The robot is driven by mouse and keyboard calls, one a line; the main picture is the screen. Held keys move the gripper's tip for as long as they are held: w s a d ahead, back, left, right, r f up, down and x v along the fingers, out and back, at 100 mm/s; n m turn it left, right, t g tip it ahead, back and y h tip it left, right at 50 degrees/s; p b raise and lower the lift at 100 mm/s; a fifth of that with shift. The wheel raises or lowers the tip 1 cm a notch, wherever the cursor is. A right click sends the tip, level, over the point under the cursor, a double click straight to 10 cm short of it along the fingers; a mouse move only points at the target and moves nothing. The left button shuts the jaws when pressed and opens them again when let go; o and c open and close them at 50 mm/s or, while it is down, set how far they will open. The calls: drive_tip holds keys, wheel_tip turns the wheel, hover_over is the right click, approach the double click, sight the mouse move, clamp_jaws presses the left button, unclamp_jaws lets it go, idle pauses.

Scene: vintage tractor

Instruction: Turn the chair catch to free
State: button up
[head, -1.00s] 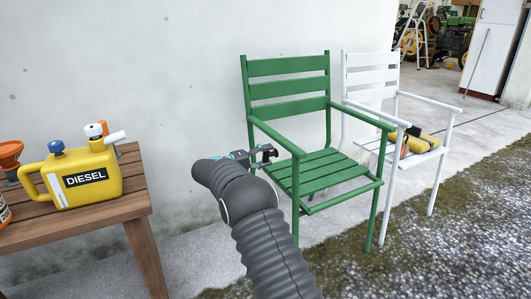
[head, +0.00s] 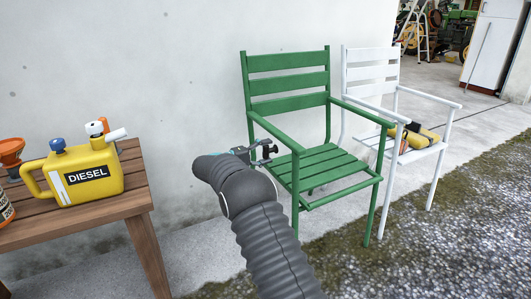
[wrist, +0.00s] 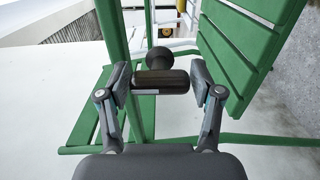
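The green chair (head: 289,88) stands against the wall in the head view. The chair catch looks to be the black bar (wrist: 162,82) with a round knob (wrist: 159,60) beyond it in the wrist view, close by the green chair's frame. My gripper (head: 268,152) is beside the chair's left armrest. In the wrist view my gripper (wrist: 161,84) has its fingers spread wide, one on each side of the bar. The bar fills the gap between them; whether the pads touch it is unclear. My gripper partly hides the catch in the head view.
A white chair (head: 371,54) with a yellow and dark item (head: 422,136) on its seat stands to the right. A wooden table (head: 127,205) with a yellow diesel can (head: 84,184) stands at the left. The wall is close behind the green chair.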

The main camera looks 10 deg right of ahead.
drive_tip(key=shift+o, duration=0.5)
drive_tip(key=v, duration=1.2)
